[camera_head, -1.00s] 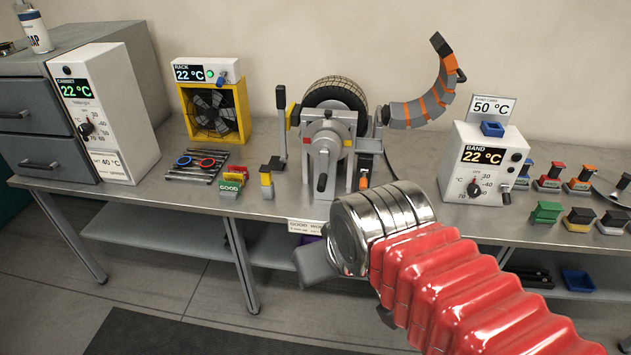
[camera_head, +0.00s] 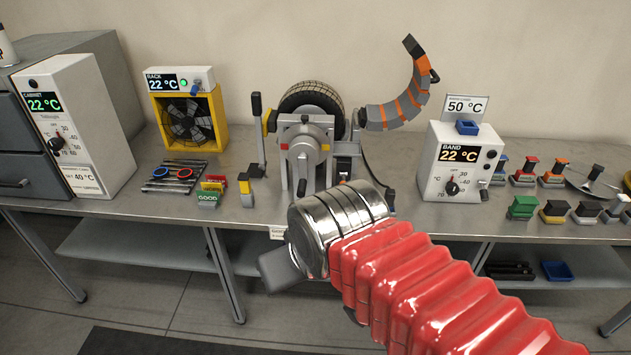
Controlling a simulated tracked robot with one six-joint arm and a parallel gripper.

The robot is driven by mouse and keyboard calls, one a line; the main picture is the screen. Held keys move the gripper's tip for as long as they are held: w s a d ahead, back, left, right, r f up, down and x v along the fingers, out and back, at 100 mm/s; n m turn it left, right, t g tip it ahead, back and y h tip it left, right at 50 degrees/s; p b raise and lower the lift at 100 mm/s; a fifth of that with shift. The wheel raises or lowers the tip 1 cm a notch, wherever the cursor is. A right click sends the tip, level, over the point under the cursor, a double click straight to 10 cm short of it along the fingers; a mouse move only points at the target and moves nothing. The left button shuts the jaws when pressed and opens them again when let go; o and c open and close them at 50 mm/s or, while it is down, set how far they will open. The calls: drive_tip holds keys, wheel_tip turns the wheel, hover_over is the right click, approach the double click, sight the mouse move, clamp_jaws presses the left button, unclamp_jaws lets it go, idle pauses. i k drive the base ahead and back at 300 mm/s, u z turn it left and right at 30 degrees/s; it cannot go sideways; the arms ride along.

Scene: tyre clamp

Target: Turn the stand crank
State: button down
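The tyre stand is a grey metal stand (camera_head: 325,148) at the middle of the bench, with a black tyre (camera_head: 311,97) on it. Its crank (camera_head: 301,150) is on the front face; the crank arm points down and ends in a dark handle (camera_head: 302,187). My gripper (camera_head: 280,270) is in front of the bench, below and slightly left of the handle in the picture. It is apart from the crank. Only one grey finger part shows beyond my shiny wrist, so its opening is hidden. An open, segmented grey and orange band (camera_head: 408,105) curves up at the stand's right.
A tall black-handled lever (camera_head: 259,130) stands just left of the crank. A yellow fan (camera_head: 188,118) and pliers (camera_head: 174,175) are farther left. A white band control box (camera_head: 460,160) and several coloured blocks (camera_head: 522,207) are at right. The bench's front edge lies near my wrist.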

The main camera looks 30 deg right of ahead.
sight(302, 158)
drive_tip(key=i, duration=0.95)
drive_tip(key=u, duration=0.05)
